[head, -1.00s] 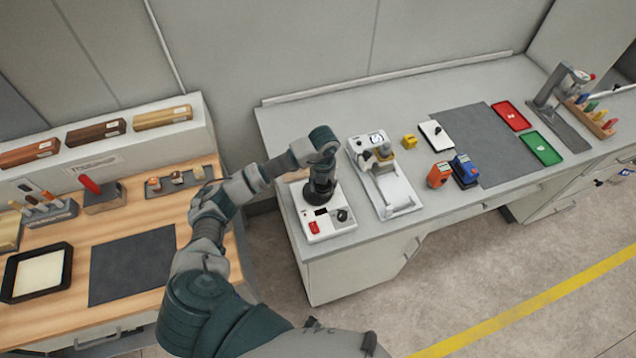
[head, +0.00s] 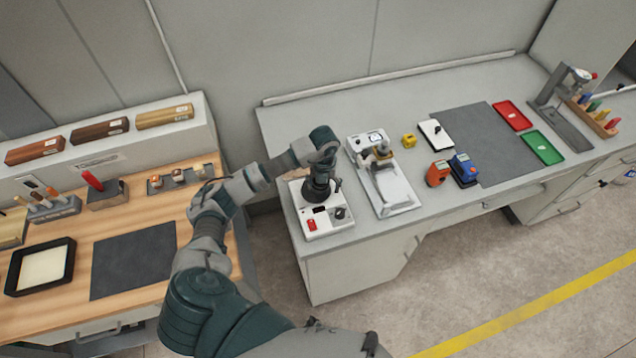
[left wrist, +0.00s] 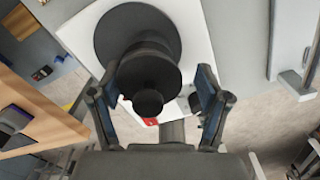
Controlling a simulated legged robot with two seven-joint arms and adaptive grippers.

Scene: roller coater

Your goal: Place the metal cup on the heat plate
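The dark metal cup (left wrist: 149,72) shows from above in the left wrist view, with a small round knob towards my gripper. It stands over the round black heat plate (left wrist: 112,30), which is on a white device (left wrist: 197,45). In the head view the cup (head: 318,188) is below my left gripper (head: 322,165), over the white device (head: 328,230). In the left wrist view my left gripper (left wrist: 158,95) has its fingers spread on either side of the cup, with a gap visible on the right. Cup-to-plate contact is hidden. My right gripper is not in view.
A wooden bench (head: 185,215) with a dark mat (head: 132,260) is on the left.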

